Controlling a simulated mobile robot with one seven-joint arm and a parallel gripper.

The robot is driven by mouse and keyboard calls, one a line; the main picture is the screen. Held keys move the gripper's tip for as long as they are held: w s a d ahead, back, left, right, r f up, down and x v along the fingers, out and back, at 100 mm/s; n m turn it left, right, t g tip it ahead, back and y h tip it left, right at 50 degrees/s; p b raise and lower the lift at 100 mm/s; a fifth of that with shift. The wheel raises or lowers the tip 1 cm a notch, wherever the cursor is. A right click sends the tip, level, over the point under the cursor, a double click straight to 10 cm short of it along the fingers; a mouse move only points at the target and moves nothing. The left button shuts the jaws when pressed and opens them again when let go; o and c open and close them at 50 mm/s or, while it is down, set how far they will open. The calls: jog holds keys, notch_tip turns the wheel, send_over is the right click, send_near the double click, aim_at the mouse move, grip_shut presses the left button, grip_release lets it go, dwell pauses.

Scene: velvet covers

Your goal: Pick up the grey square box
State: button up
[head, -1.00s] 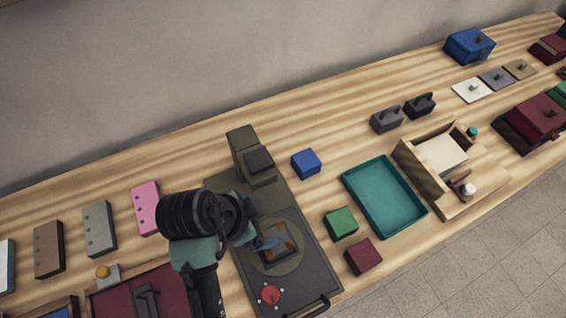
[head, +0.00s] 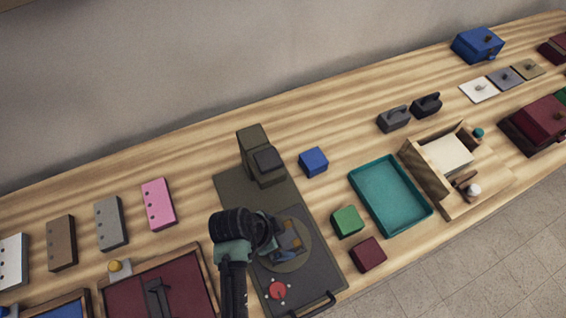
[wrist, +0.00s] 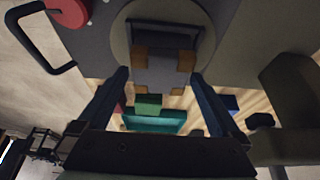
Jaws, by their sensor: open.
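A grey square box (wrist: 160,70) with brown corner pieces shows in the wrist view. It lies on the round plate (wrist: 122,32) of a dark olive machine, between and beyond my two fingers. In the head view the round plate (head: 262,266) is partly covered by my gripper (head: 284,238), so the box is mostly hidden there. My gripper, also in the wrist view (wrist: 160,76), is open, with one finger on each side of the box. I cannot tell whether the fingers touch it.
The machine has an upright head (head: 262,160), a red knob (head: 278,290) and a black handle (head: 314,306). Blue (head: 313,161), green (head: 347,221) and maroon (head: 368,254) blocks and a teal tray (head: 390,194) stand to its right.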

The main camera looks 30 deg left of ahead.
jog(key=shift+x, duration=0.9)
jog(key=c, duration=1.2)
jog(key=shift+c, duration=0.2)
